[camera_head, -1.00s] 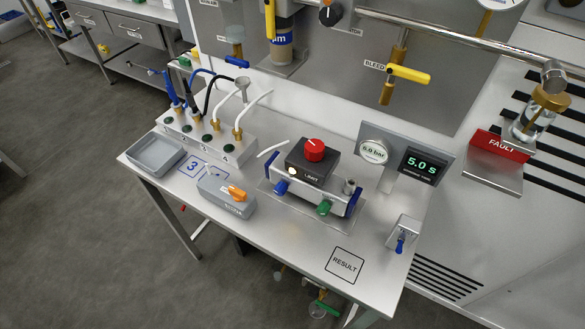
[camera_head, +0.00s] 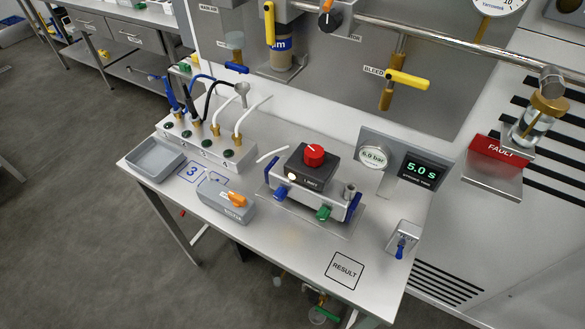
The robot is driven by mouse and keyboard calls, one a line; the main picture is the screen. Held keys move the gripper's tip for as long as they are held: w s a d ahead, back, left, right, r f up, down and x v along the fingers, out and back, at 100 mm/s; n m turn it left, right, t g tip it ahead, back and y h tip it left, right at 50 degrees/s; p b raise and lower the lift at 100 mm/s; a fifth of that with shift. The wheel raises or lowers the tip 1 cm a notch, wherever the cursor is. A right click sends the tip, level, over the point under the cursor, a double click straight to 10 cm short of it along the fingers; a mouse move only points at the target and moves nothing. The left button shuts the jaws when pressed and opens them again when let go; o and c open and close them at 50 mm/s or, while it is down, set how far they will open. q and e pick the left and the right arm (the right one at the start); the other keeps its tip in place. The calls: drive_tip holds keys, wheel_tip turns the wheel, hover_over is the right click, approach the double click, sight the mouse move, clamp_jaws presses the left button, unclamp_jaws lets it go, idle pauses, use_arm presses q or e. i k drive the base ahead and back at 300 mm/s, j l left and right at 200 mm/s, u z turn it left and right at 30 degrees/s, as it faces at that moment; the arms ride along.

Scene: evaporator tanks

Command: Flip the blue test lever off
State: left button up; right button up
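A small grey box with a blue toggle lever (camera_head: 401,249) stands at the right end of the steel bench (camera_head: 290,245); the lever points down toward the front. Its label is too small to read. I cannot tell from lettering which blue lever is the test lever. A display (camera_head: 419,170) reads 5.0 s, and a dial beside it (camera_head: 372,157) reads 6.0 bar. Neither of my grippers is in view.
A grey box with an orange lever (camera_head: 236,199), an empty grey tray (camera_head: 155,156) and a four-port block with hoses (camera_head: 205,150) occupy the bench's left. A RESULT square (camera_head: 345,269) is bare. Yellow-handled valves (camera_head: 408,79) and a red FAULT sign (camera_head: 498,149) stand behind.

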sight(399, 255)
drive_tip(key=z, duration=1.15)
